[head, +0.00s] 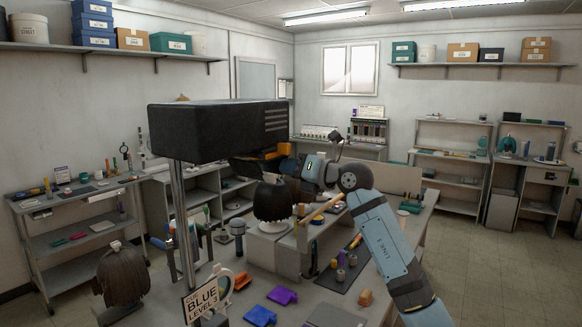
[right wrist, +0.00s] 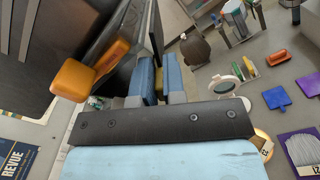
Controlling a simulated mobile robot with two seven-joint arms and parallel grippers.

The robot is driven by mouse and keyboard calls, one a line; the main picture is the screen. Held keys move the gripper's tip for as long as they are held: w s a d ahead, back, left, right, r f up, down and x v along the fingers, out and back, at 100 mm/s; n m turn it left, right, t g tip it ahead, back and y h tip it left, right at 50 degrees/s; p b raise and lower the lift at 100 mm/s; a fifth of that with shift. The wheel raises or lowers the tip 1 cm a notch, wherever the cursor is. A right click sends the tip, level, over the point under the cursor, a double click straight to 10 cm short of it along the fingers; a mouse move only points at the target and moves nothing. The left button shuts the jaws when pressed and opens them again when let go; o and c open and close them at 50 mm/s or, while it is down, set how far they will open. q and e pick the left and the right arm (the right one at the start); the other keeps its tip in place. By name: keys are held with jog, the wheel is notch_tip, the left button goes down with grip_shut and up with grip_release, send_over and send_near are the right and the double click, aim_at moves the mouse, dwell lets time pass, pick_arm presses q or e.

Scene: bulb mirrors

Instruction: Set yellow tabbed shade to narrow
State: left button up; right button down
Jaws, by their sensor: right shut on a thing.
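A black lamp housing (head: 215,130) stands on a metal post (head: 182,220) in the head view. Its dark shade flaps (head: 243,167) are at its right end, partly hidden by my right gripper. My right gripper (head: 284,163) is at that end. In the right wrist view its blue fingers are shut on a narrow yellow tab (right wrist: 159,78), mostly hidden between them. An orange tab (right wrist: 90,72) sticks out from a dark panel to the left of the fingers. The shade's opening width cannot be told. My left gripper is not in view.
A sign reading "BLUE LEVEL 3" (head: 202,300) is low on the post. Blue (head: 260,316) and purple (head: 282,295) pieces lie on the bench. A dark wig head (head: 272,203) is below my right gripper. Another wig (head: 118,275) is at lower left.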

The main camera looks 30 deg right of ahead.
jog(key=c, duration=1.2)
grip_release()
